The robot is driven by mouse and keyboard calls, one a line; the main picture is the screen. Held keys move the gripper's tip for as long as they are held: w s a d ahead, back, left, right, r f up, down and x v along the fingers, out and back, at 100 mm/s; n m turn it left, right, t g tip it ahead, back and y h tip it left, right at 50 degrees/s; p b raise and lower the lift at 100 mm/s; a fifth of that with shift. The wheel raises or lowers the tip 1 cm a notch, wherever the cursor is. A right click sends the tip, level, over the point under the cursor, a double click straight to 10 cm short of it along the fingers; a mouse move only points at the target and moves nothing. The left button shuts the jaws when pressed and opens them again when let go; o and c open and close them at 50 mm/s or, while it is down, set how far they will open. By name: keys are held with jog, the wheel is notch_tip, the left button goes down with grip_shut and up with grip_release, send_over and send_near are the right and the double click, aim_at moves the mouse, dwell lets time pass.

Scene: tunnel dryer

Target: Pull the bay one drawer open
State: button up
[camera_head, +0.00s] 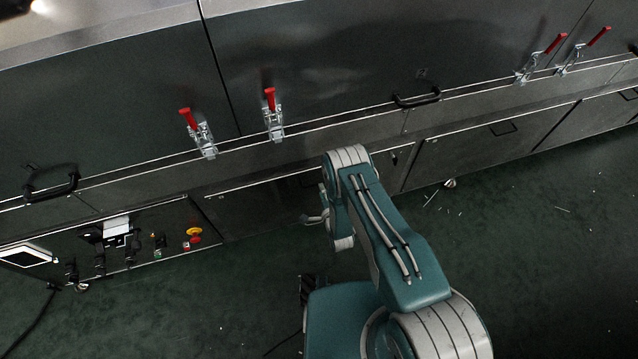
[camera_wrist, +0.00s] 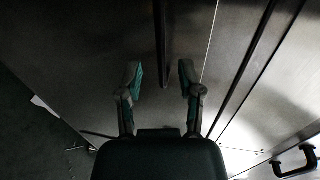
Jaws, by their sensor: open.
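The drawer front (camera_head: 262,205) is a dark metal panel in the lower row, partly hidden behind my arm in the head view. It looks closed. I cannot read a label showing it is bay one. In the wrist view, a dark bar (camera_wrist: 163,40), which looks like a handle, runs down from the top edge against the metal panel. My gripper (camera_wrist: 161,78) is open, its two fingers apart. The bar's lower end lies between the fingertips in the picture; I see no contact, and cannot tell the depth. In the head view my gripper is mostly hidden by my arm.
Red-handled toggle clamps (camera_head: 271,112) and black handles (camera_head: 416,97) line the upper panels. Another lower front (camera_head: 480,152) is at right. The green floor is open at lower right.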

jog(key=x, duration=0.4)
jog(key=shift+a, duration=0.1)
grip_shut()
jog(key=shift+s, duration=0.1)
